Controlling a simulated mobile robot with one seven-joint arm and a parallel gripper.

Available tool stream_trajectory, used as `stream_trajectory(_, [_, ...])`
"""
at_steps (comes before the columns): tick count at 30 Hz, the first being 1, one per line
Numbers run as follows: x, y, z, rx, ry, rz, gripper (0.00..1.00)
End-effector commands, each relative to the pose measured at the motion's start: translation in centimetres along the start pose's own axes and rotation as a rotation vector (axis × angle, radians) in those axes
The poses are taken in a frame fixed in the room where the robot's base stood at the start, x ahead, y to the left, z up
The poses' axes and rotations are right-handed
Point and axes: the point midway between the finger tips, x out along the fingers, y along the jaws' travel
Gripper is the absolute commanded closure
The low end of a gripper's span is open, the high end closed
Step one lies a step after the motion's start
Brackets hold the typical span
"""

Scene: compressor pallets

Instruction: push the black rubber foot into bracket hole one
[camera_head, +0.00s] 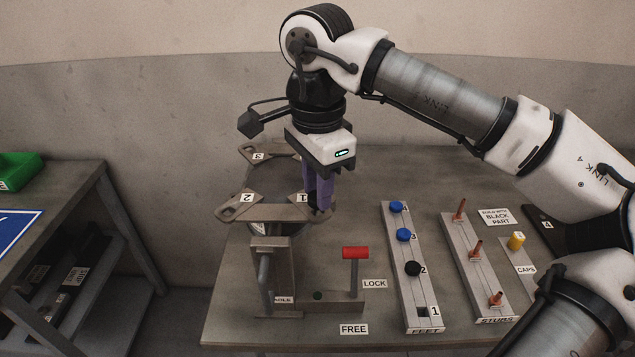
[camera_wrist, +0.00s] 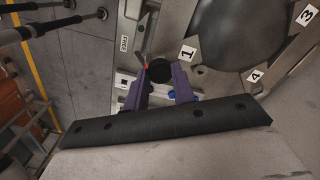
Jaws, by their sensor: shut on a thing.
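My gripper (camera_head: 319,207) has purple fingers pointing down at the bracket (camera_head: 303,198) labelled 1, on the right of the compressor. In the wrist view the fingers are shut on a round black rubber foot (camera_wrist: 160,70), beside the bracket's label 1 (camera_wrist: 188,53).
The feet rack (camera_head: 428,322) holds two blue feet (camera_head: 403,234) and one black foot (camera_head: 412,268); its slot 1 is empty. A red-handled lever (camera_head: 355,253) stands at the front between LOCK and FREE labels. The studs rack (camera_head: 466,263) and a yellow cap (camera_head: 516,241) are further right.

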Motion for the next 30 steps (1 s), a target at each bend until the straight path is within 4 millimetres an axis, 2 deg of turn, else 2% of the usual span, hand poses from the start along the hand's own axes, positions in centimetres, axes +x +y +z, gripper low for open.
stream_trajectory(20, [1.8,0.0,0.0,0.0,0.0,0.0,1.0])
stream_trajectory(21, [1.7,0.0,0.0,0.0,0.0,0.0,0.69])
stream_trajectory(26, [1.7,0.0,0.0,0.0,0.0,0.0,0.49])
stream_trajectory(30, [1.7,0.0,0.0,0.0,0.0,0.0,0.49])
